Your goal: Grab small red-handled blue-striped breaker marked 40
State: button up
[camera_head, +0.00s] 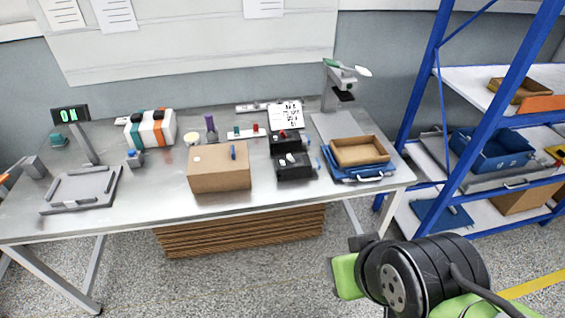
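I cannot make out a blue-striped breaker marked 40 at this size. Small candidates stand on the grey workbench (120,205). A white strip (246,133) near the middle back carries a small green piece (236,130) and a small red piece (255,128). My gripper is not in view; only green and black links of my arm show at the lower right.
A cardboard box (218,178) stands at the bench's front middle. A brown tray (360,150) sits on a blue one (358,172) at the right. A striped case (150,128), a display (72,114) and a grey frame (80,190) are left. A blue shelf rack (484,125) stands right.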

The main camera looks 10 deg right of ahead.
aim_at(277, 144)
jog(key=i+l+u, duration=0.2)
jog(key=u, duration=0.25)
jog(key=i+l+u, duration=0.3)
jog(key=u, duration=0.15)
jog(key=i+l+u, duration=0.15)
jog(key=l+u, duration=0.3)
jog(key=i+l+u, duration=0.15)
jog(key=l+u, duration=0.7)
